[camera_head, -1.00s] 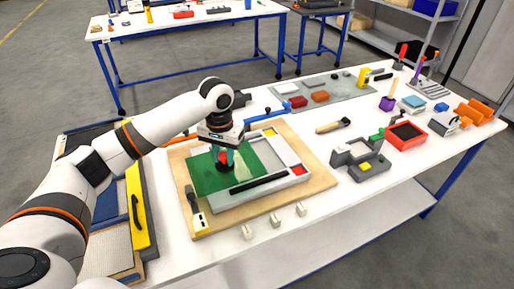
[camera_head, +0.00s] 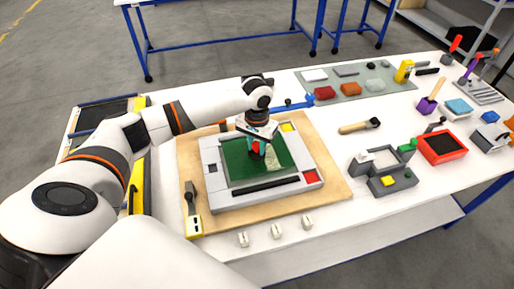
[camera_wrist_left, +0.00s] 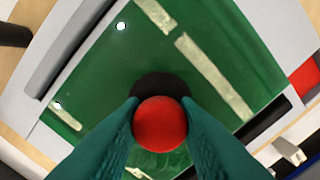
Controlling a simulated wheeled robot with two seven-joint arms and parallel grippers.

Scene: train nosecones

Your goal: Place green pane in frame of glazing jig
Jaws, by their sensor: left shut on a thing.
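The green pane (camera_head: 238,168) lies over the opening of the glazing jig (camera_head: 209,185), a light grey frame. A pale area shows at the pane's right side. I cannot tell whether the pane is fully seated or slightly raised. A red knob (camera_wrist_left: 160,123) on a black round base (camera_wrist_left: 158,87) stands on the pane. My left gripper (camera_head: 257,152) reaches down over the pane, and its teal fingers are shut on the red knob, as the left wrist view (camera_wrist_left: 160,140) shows. My right gripper is not in view.
The jig sits on a wooden board (camera_head: 325,185) with a yellow-ended tool (camera_head: 192,212) at its left. Several small white blocks (camera_head: 276,231) lie in front. A grey fixture (camera_head: 385,172) and a red tray (camera_head: 443,147) stand to the right, past a wooden-handled tool (camera_head: 355,128).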

